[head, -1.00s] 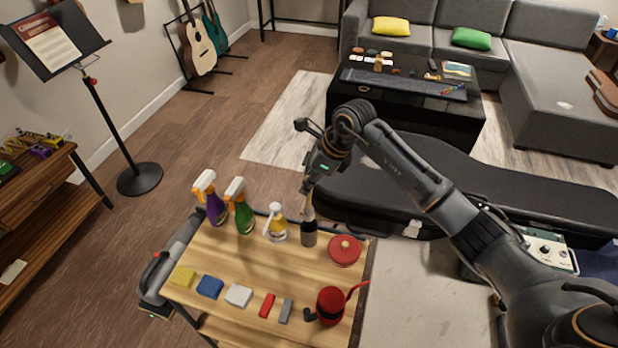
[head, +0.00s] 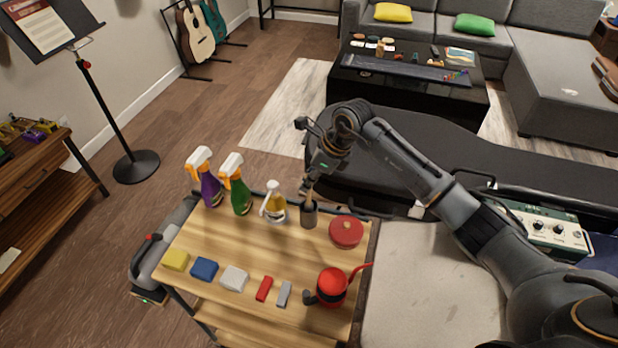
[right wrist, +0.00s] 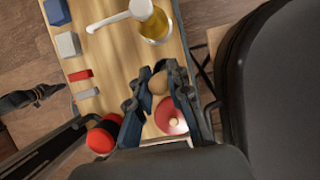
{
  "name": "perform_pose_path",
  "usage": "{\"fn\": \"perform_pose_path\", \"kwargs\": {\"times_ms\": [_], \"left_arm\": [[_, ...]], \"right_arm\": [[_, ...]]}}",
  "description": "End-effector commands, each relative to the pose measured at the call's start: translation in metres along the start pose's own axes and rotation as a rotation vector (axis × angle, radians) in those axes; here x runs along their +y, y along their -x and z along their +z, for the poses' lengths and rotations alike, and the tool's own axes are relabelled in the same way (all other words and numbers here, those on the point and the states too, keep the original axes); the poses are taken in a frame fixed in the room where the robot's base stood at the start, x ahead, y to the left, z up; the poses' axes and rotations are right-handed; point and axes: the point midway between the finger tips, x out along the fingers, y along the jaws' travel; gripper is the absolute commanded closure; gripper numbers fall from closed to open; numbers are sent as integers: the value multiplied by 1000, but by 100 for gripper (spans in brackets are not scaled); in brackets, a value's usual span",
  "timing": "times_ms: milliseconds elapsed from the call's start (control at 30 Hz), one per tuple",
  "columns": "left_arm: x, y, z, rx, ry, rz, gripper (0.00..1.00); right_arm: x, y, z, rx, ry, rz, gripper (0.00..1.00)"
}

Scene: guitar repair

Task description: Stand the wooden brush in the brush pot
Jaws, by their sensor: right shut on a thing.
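The wooden brush (head: 311,191) is upright with its light handle in my right gripper (head: 314,178). The right gripper is shut on the handle, above the brush pot. The brush pot (head: 309,218) is a dark cylinder near the cart's back edge. The brush's lower end goes into the pot's mouth and its bristles are hidden. In the right wrist view the brush's rounded brown top (right wrist: 158,83) shows between the fingers (right wrist: 159,75), and the pot cannot be made out. My left gripper does not show in the head view.
On the wooden cart (head: 220,250), an amber spray bottle (head: 274,207) stands just left of the pot and a red round lidded thing (head: 346,232) just right. Purple (head: 210,190) and green (head: 241,197) spray bottles stand farther left. A red can (head: 332,286) stands in front.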

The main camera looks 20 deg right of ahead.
Motion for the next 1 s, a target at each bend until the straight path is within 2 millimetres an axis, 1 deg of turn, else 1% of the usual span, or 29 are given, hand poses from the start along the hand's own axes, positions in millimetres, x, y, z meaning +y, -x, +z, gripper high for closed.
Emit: {"fn": "perform_pose_path", "kwargs": {"times_ms": [67,367,400,467,500,733,833,933,1000], "left_arm": [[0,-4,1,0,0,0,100],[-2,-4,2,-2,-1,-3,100],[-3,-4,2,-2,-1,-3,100],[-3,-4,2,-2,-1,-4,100],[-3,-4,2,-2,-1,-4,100],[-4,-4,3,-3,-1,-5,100],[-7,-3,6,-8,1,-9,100],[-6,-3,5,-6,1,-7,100],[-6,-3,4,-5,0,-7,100]], "right_arm": [[0,-3,-2,0,0,-1,100],[0,-4,-2,0,-1,-1,100],[0,-4,-2,0,-1,-1,76],[0,-4,-2,0,-1,-1,64],[0,-4,-2,0,-1,-1,56],[0,-4,-2,0,0,0,56],[0,-2,-2,0,0,-1,56],[-2,6,-2,-1,0,-4,56],[-2,16,-2,-1,0,-4,56]]}}
